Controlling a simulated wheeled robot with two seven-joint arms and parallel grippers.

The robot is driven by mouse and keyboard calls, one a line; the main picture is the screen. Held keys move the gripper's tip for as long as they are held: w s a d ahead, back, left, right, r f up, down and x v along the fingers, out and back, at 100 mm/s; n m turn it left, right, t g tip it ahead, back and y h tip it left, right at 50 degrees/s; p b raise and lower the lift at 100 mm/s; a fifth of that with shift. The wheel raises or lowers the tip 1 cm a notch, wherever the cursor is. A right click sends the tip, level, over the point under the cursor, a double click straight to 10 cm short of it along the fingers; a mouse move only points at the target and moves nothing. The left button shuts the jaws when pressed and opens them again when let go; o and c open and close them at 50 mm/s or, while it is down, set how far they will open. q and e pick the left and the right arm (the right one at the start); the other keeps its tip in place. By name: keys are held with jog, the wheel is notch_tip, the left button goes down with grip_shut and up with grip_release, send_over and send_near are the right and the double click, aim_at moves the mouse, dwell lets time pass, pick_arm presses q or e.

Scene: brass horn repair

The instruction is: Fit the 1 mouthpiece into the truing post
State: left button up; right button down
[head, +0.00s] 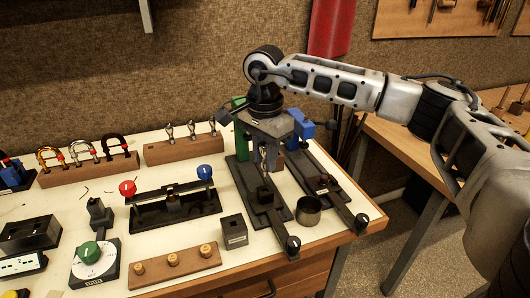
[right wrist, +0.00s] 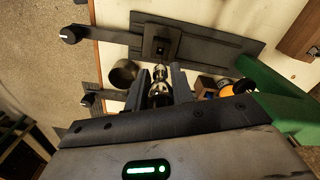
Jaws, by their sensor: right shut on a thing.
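My right gripper (head: 266,150) points down above the two dark rail fixtures at the right of the bench. In the right wrist view its two fingers (right wrist: 159,88) are shut on a small silvery mouthpiece (right wrist: 158,76). In the head view the held mouthpiece is mostly hidden and hard to make out. What looks like the truing post, a dark block with a small square opening (head: 264,194), stands on the left fixture; it also shows in the right wrist view (right wrist: 160,46). The mouthpiece appears apart from it. My left gripper is not in view.
A dark round cup (head: 307,211) stands between the fixtures' front ends. Left are a small open box (head: 234,232), a fixture with red and blue knobs (head: 175,207) and a wooden peg block (head: 174,266). A wooden rack (head: 184,148) with silvery pieces stands behind.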

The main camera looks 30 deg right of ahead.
jog(key=shift+f+b, duration=0.8)
jog(key=shift+f, duration=0.7)
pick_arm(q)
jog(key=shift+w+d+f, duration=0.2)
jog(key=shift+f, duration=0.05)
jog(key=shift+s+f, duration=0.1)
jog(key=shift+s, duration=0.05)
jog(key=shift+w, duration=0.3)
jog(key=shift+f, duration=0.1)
pick_arm(e)
jog(key=shift+f, duration=0.25)
pick_arm(q)
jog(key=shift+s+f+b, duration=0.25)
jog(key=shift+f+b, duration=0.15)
jog(key=shift+b, duration=0.1)
pick_arm(e)
jog(key=shift+f, duration=0.4)
pick_arm(q)
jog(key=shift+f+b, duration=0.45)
jog(key=shift+b, duration=0.45)
pick_arm(e)
jog(key=shift+f, duration=1.25)
jog(key=c, duration=1.1)
grip_release()
